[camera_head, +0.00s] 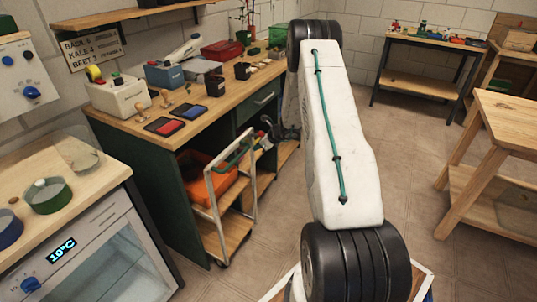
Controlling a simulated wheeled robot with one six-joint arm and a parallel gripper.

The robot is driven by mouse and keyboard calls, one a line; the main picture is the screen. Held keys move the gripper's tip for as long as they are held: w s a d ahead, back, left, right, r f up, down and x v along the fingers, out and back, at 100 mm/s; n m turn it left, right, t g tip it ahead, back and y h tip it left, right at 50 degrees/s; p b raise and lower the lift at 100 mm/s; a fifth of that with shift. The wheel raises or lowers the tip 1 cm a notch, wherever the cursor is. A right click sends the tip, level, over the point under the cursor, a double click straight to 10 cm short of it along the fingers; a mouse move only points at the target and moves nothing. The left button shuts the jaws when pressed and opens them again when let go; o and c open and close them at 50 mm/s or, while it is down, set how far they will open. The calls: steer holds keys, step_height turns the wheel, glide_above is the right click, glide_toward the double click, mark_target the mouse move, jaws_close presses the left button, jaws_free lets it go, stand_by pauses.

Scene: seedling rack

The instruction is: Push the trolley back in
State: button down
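The trolley (217,213) has a pale metal frame and wooden shelves. It stands partly out of the open bay under the green workbench, its near frame jutting into the floor space. An orange crate (196,180) sits on it, partly behind the frame. A green bar or tool shows by the frame's top. My gripper (266,137) is at the trolley's upper right end, close to the top of the frame. Its fingers are small and dark here, so I cannot tell whether they touch the frame or are open or shut. My white arm covers the area to the right.
The workbench top (178,134) carries scales, stamps, ink pads and pots. A cooler (110,262) reading 10°C stands at the front left. A wooden table (510,115) stands at the right. The tiled floor (405,150) between is clear.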

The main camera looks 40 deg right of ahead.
steer(key=w+a, duration=0.2)
steer(key=w, duration=0.6)
steer(key=shift+w+a, duration=0.15)
steer(key=shift+a, duration=0.2)
